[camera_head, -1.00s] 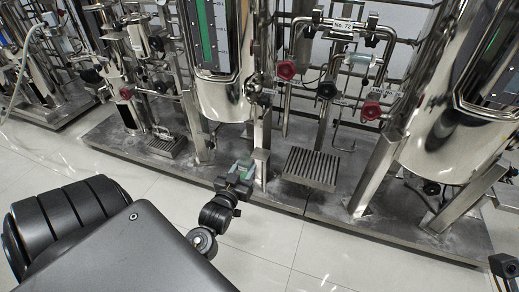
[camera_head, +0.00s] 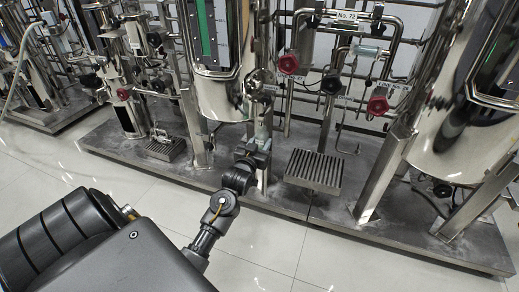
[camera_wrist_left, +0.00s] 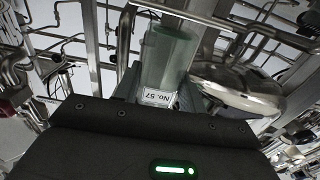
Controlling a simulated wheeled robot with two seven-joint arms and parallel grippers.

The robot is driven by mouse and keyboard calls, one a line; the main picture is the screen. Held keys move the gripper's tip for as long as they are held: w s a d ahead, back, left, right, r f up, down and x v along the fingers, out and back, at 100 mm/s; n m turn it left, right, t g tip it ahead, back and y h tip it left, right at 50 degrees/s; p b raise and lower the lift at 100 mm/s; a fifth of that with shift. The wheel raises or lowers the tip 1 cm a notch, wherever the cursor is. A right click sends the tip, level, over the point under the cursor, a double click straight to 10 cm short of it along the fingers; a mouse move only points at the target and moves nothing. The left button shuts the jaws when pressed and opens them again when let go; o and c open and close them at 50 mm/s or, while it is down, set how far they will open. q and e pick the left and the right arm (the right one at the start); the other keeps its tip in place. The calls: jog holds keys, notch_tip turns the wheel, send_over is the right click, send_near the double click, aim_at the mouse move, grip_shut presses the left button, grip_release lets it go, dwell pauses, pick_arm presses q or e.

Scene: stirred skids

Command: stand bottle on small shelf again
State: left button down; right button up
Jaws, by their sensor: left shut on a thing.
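My left gripper (camera_head: 252,152) reaches toward the steel post at the front of the middle skid. In the left wrist view it is shut on a pale green, see-through bottle (camera_wrist_left: 168,60), which stands out between the fingers. A white label (camera_wrist_left: 158,98) reading "No. 57" shows upside down by the bottle's near end. In the head view the bottle is hard to make out against the steel. I cannot tell which part is the small shelf; a ribbed metal platform (camera_head: 313,171) lies right of the gripper, apart from it. My right gripper is out of view.
A shiny steel tank (camera_head: 222,95) stands just behind my left gripper, and another tank (camera_head: 465,135) stands at right. Pipes with red valve knobs (camera_head: 289,64) fill the back. A smaller ribbed platform (camera_head: 165,149) lies at left. The tiled floor (camera_head: 255,250) in front is clear.

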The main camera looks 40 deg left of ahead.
pick_arm(q)
jog(key=shift+f, duration=0.5)
jog(key=shift+r, duration=0.1)
jog(key=c, duration=0.8)
grip_release()
jog(key=shift+c, duration=0.2)
